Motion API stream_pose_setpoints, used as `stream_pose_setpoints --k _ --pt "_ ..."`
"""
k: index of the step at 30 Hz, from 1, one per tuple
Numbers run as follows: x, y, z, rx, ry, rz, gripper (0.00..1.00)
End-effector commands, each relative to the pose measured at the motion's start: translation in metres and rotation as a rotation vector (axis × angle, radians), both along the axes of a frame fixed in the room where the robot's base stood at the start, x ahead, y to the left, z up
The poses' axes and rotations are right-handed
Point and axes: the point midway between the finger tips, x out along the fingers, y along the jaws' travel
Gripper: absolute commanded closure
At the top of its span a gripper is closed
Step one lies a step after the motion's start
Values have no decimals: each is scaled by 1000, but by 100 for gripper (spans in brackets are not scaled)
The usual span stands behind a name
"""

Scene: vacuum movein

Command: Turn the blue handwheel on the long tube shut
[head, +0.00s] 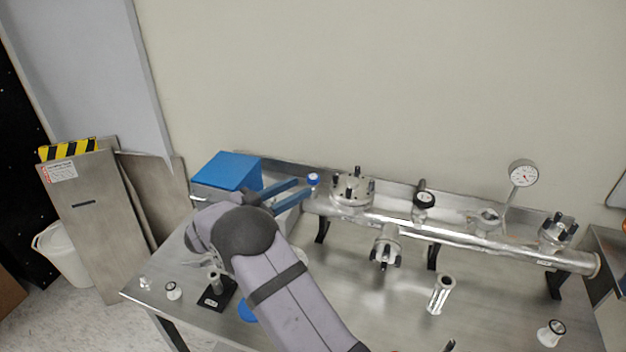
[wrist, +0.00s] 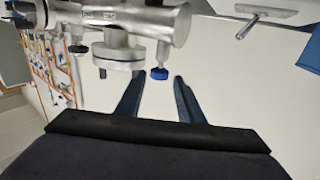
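The long tube (head: 470,238) is shiny metal and runs along the back of the bench, carrying several flanged ports. The small blue handwheel (head: 313,180) sits at the tube's left end. In the wrist view the blue handwheel (wrist: 159,73) is on a short metal stem beside a round flange. My gripper (head: 303,188) has two blue fingers reaching right toward the handwheel. In the wrist view my gripper (wrist: 158,77) is open, with the handwheel showing between the fingertips. It is not clear whether the handwheel is within the fingers or just beyond them.
A blue-topped box (head: 227,171) stands left of the tube. A dial gauge (head: 523,173) rises at the right. A flanged port (head: 353,187) stands close right of the handwheel. A metal cylinder (head: 440,294) and small fittings stand on the bench (head: 350,285).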

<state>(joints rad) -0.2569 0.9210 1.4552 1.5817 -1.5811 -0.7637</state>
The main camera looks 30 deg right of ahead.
Motion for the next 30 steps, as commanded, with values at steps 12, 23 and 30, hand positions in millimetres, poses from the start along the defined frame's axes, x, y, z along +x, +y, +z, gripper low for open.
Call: stream_pose_setpoints --k 12,23,30 --pt "12 -51 2 -1 2 -3 65" --pt "15 -62 0 0 2 0 65" --pt "15 -62 0 0 2 0 94"
